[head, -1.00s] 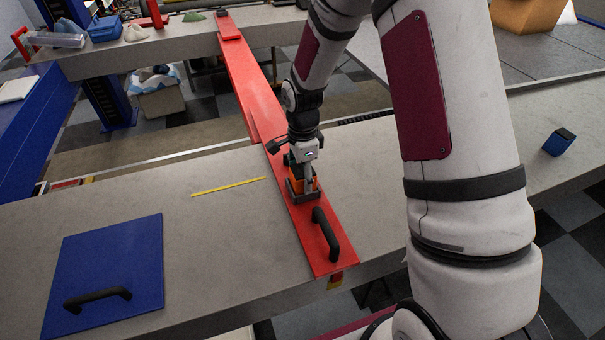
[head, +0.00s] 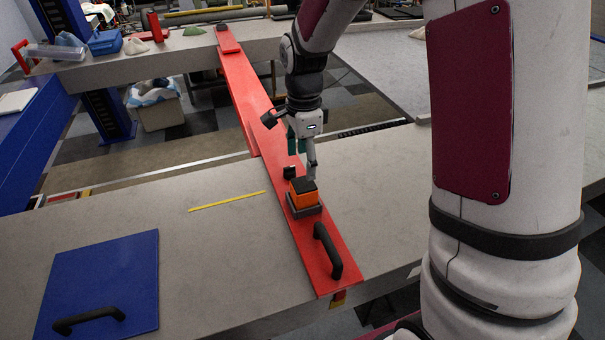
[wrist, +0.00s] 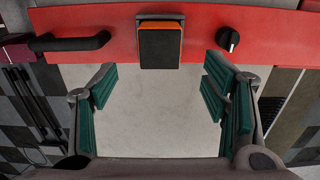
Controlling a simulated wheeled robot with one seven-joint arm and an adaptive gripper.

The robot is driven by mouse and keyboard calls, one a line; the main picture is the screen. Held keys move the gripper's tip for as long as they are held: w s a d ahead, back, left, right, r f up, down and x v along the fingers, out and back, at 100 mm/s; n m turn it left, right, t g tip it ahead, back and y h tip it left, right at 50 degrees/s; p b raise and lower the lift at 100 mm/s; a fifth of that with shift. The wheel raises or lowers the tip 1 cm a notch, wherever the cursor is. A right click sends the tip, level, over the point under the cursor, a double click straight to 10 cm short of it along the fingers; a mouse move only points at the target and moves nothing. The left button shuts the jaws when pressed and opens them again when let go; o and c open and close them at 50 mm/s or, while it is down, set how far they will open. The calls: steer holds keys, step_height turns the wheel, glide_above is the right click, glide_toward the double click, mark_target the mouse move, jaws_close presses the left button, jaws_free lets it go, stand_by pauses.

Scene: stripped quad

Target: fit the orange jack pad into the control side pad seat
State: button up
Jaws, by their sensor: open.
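The orange jack pad (head: 303,194), with a black top, sits in the dark pad seat (head: 305,210) on the red beam (head: 270,155). It looks level; whether it is fully down in the seat I cannot tell. In the wrist view the pad (wrist: 159,46) is black-topped with an orange edge, within the dark seat frame (wrist: 160,17). My gripper (head: 302,160) is above and behind the pad, apart from it. Its green-padded fingers (wrist: 160,85) are spread wide with nothing between them.
A black handle (head: 327,250) stands on the beam on the near side of the pad. A black knob (head: 289,172) is on the far side. A blue panel with a handle (head: 100,270) lies left on the grey surface, near a yellow strip (head: 227,200). The grey surface between is clear.

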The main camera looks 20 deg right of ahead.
steer(key=shift+r, duration=0.85)
steer(key=s+r+n+t, duration=0.2)
steer(key=s+r+n, duration=0.6)
steer(key=s, duration=0.3)
steer(key=s+r+n+t, duration=0.3)
steer(key=s+r+n, duration=0.6)
steer(key=s, duration=0.3)
steer(key=shift+n+t, duration=0.3)
steer(key=shift+n, duration=0.2)
